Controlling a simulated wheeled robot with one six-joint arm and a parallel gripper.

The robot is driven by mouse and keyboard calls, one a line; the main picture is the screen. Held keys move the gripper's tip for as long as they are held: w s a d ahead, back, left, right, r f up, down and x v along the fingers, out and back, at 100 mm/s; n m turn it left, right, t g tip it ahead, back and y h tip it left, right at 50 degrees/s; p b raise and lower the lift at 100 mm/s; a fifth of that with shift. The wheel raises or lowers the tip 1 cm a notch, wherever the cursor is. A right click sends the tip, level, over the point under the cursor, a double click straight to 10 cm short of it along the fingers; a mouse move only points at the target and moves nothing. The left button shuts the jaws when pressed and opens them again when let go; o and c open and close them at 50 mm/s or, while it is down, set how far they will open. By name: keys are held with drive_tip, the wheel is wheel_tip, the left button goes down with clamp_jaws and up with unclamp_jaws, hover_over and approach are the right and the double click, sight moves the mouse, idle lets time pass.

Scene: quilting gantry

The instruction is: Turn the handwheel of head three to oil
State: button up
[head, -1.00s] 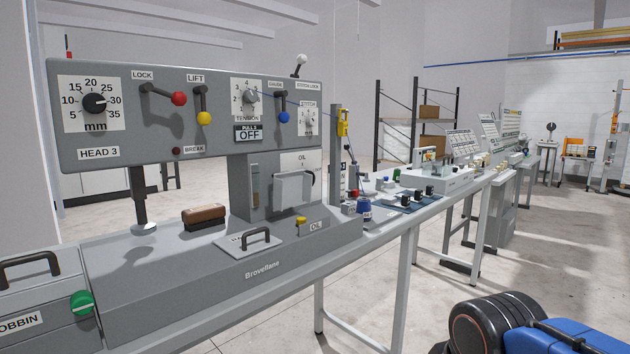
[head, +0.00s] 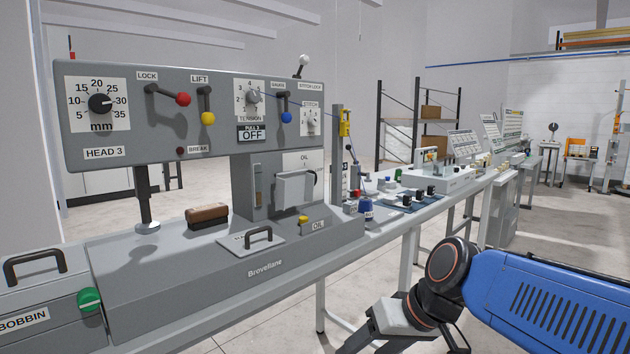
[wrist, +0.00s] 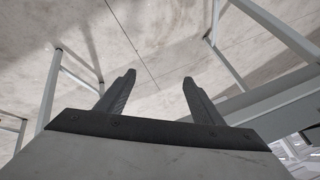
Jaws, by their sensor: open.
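The grey sewing head labelled HEAD 3 (head: 200,95) fills the left of the head view. Its handwheel seems to be the part by the OIL plate (head: 302,160) on the column's right side; only a dark curved edge (head: 314,180) shows behind a light grey box-like cover (head: 293,190). I cannot read where it is set. My gripper (wrist: 159,80) is open and empty in the wrist view, with bare floor beyond its fingers. In the head view my blue arm reaches in at the lower right, apart from the head; the fingertips are out of frame.
A yellow button (head: 303,219) beside an OIL label and a handled plate (head: 258,239) sit on the machine bed. A brown-topped brush (head: 207,216) lies there too. The table (head: 412,230) runs back right with spools and small devices. Floor in front is clear.

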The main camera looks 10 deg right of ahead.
drive_tip(key=w+a+r+t+y, duration=0.2)
drive_tip(key=w+r+y, duration=0.1)
drive_tip(key=w+r, duration=0.5)
drive_tip(key=w+d+r+m+t+y, duration=0.1)
drive_tip(key=w+d+r+m+t, duration=0.1)
drive_tip(key=w+d+r+t, duration=0.5)
drive_tip(key=w+d+r+m+t+y, duration=0.1)
drive_tip(key=w+d+r, duration=0.4)
drive_tip(key=w+r, duration=0.6)
drive_tip(key=d+f+x, duration=0.1)
drive_tip(key=f+x, duration=0.1)
drive_tip(key=x, duration=1.7)
drive_tip(key=shift+w, duration=0.3)
drive_tip(key=shift+a+f, duration=0.1)
drive_tip(key=c, duration=1)
drive_tip(key=shift+c, duration=0.2)
